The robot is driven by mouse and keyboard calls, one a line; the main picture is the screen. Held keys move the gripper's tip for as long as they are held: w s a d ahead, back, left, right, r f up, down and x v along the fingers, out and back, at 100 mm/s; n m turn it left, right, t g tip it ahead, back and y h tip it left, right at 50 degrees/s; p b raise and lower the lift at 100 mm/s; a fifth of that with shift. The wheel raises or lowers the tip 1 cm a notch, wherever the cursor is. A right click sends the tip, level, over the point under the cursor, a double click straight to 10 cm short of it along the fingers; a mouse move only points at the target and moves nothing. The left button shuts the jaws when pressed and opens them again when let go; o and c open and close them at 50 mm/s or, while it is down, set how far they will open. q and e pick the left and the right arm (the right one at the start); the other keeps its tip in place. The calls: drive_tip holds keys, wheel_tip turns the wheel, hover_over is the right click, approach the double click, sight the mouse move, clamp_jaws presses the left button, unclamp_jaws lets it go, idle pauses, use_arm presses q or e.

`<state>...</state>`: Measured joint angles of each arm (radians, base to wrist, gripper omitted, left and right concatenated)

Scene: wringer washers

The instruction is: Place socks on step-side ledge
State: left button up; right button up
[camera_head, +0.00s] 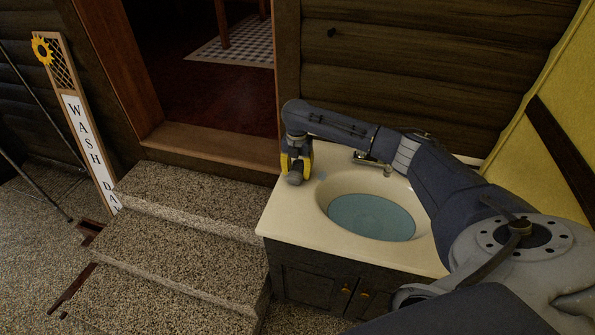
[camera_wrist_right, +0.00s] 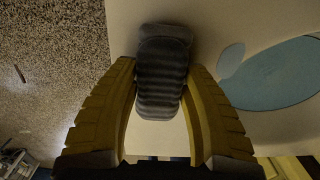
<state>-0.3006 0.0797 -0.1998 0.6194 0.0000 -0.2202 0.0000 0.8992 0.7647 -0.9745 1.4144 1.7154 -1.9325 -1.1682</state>
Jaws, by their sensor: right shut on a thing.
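The socks are a dark grey, ribbed roll (camera_head: 295,179), also large in the right wrist view (camera_wrist_right: 161,85). My right gripper (camera_head: 296,163) has yellow fingers and is shut on the socks, one finger on each side in the wrist view. It points down at the cream washstand top, over the strip left of the basin. This step-side ledge (camera_head: 287,217) is bare in front of the socks. I cannot tell whether the socks touch the surface. My left gripper is not in view.
The oval basin (camera_head: 370,217) with blue-green water lies right of the ledge, with a tap (camera_head: 372,158) behind. Speckled stone steps (camera_head: 170,245) adjoin the washstand's left side. A log wall (camera_head: 420,60) stands behind. A "Wash Day" sign (camera_head: 88,150) leans at far left.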

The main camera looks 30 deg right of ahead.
sight(297, 167)
drive_tip(key=shift+f, duration=0.2)
drive_tip(key=o, duration=1.4)
wheel_tip(297, 167, up, 12)
drive_tip(key=shift+r, duration=0.1)
